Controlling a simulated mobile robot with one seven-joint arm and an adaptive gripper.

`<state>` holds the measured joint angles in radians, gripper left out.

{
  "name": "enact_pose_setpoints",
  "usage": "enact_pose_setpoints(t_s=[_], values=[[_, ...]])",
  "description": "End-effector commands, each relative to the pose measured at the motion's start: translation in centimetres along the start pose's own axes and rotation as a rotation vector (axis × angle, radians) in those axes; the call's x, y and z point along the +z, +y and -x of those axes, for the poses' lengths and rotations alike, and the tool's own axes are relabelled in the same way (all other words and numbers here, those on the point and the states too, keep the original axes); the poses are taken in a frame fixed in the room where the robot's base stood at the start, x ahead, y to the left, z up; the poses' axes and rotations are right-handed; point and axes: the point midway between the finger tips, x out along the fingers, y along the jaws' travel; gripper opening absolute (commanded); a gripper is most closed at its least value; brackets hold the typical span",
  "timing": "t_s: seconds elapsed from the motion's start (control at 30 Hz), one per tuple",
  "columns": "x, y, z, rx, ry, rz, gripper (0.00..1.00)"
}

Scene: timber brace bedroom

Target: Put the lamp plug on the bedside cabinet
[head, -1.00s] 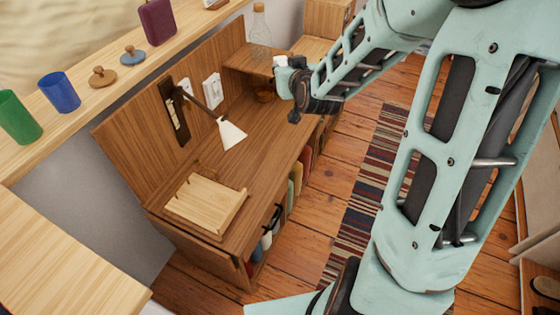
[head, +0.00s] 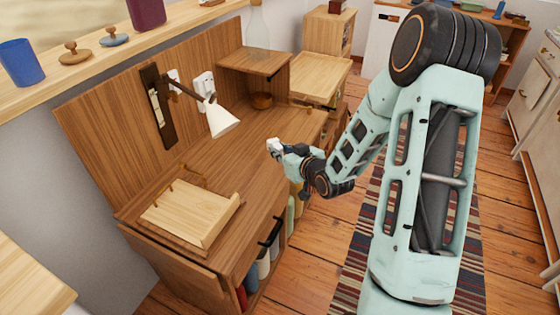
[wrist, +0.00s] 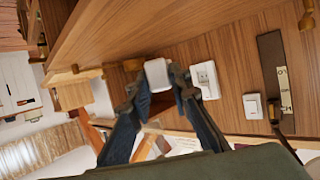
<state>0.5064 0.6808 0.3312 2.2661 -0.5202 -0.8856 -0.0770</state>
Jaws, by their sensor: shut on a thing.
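My gripper (head: 276,148) is shut on a small white plug (head: 271,144). In the wrist view the plug (wrist: 157,74) sits between the two dark fingertips. In the head view it is by the front edge of the brown wooden cabinet (head: 228,165); its exact height above the top is hard to tell. This cabinet has a tall back panel and a raised shelf. The wall lamp (head: 222,119) with a white shade hangs from a dark bracket on the panel. No cord shows clearly at the plug.
A white socket (head: 204,86) is on the back panel. A paler cabinet (head: 318,78) stands beyond. The cabinet top's middle is clear. A striped rug (head: 350,235) covers the floor.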

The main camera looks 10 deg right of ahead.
Motion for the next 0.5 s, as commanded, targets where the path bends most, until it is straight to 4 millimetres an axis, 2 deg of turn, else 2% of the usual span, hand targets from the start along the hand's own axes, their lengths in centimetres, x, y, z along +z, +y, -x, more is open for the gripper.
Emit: enact_pose_setpoints(t_s=[0.27, 0.5], values=[[1.2, -0.1, -0.4, -0.005, -0.001, 0.001, 0.0], [3.1, -0.1, -1.2, -0.004, -0.002, 0.0, 0.0]])
